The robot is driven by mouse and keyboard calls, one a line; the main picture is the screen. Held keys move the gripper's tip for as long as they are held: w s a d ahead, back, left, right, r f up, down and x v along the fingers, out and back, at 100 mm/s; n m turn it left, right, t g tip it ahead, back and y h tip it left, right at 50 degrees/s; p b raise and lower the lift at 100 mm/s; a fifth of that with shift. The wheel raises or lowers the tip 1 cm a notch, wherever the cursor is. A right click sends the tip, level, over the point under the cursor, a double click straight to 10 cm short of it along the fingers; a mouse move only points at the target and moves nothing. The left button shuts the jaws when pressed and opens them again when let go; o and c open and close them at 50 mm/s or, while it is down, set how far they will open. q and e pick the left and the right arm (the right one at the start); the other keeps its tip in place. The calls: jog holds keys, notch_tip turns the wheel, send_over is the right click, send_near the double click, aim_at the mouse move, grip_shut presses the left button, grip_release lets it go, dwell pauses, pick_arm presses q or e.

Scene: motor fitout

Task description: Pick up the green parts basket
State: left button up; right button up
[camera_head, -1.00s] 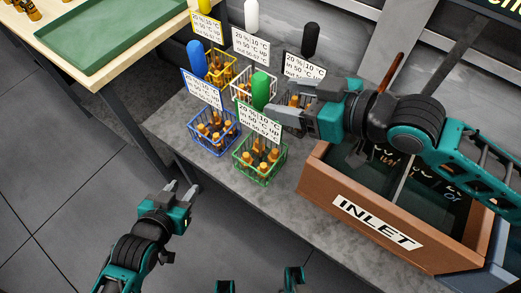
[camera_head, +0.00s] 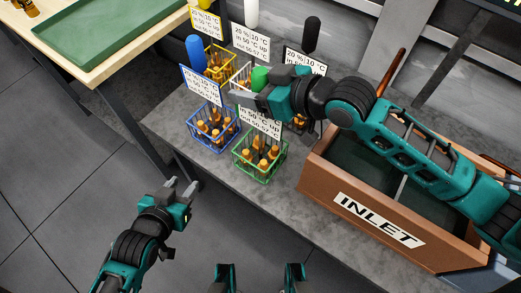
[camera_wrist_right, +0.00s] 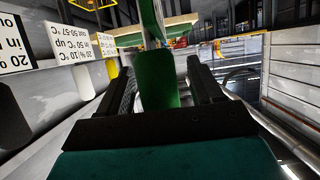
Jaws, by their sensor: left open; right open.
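The green parts basket (camera_head: 259,163) stands on the grey bench, holding several orange-brown parts and a label card. Its green handle (camera_head: 260,77) rises behind the card, partly hidden by my right gripper (camera_head: 243,92). In the right wrist view the green handle (camera_wrist_right: 158,80) stands between the two open fingers of the right gripper (camera_wrist_right: 160,90). I cannot tell whether they touch it. My left gripper (camera_head: 182,188) is open and empty, low over the floor in front of the bench.
A blue basket (camera_head: 211,130) stands close left of the green one. Yellow (camera_head: 213,55), white (camera_head: 240,75) and black-handled (camera_head: 311,38) baskets stand behind. The brown INLET box (camera_head: 335,195) is to the right. A green tray (camera_head: 100,35) lies on a wooden table at upper left.

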jog(key=shift+c, duration=0.2)
grip_shut()
dwell(0.3)
dwell(0.8)
jog(key=shift+r, duration=0.2)
